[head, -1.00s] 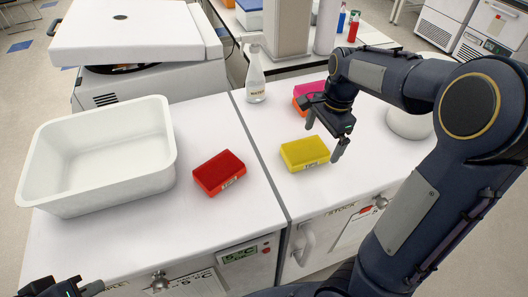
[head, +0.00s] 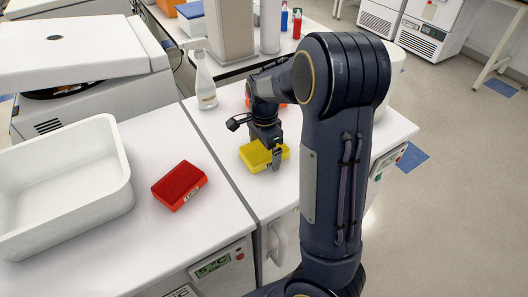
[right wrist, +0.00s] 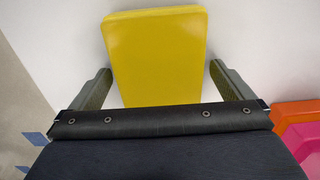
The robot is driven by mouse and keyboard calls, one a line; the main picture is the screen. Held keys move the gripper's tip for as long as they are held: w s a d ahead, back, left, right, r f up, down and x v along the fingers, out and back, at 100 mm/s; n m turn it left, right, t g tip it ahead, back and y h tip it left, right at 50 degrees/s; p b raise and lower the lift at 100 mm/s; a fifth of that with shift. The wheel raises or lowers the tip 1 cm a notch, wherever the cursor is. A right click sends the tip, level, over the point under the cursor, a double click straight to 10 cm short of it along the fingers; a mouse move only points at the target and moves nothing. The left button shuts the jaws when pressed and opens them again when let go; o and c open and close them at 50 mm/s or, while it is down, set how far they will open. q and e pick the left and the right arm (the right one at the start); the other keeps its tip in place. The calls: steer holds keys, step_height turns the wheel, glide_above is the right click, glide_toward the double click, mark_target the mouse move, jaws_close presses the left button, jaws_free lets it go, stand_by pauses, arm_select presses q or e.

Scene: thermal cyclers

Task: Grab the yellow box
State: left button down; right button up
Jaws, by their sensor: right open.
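The yellow box (head: 254,155) lies flat on the right-hand white counter, partly hidden by my right gripper in the head view. My right gripper (head: 276,160) is pointing down over the box. In the right wrist view, the yellow box (right wrist: 154,55) lies between the two spread fingers of the right gripper (right wrist: 154,90), with a gap on each side. The right gripper is open and not closed on the box. My left gripper does not show now.
A red box (head: 179,185) lies on the left counter beside a white bin (head: 125,190). A wash bottle (head: 205,82) stands behind the yellow box. An orange box (right wrist: 295,110) and a pink box (right wrist: 303,140) lie close to the right gripper.

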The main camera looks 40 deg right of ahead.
steer(key=c, duration=1.1)
steer(key=shift+o, duration=0.2)
steer(key=shift+r, duration=0.15)
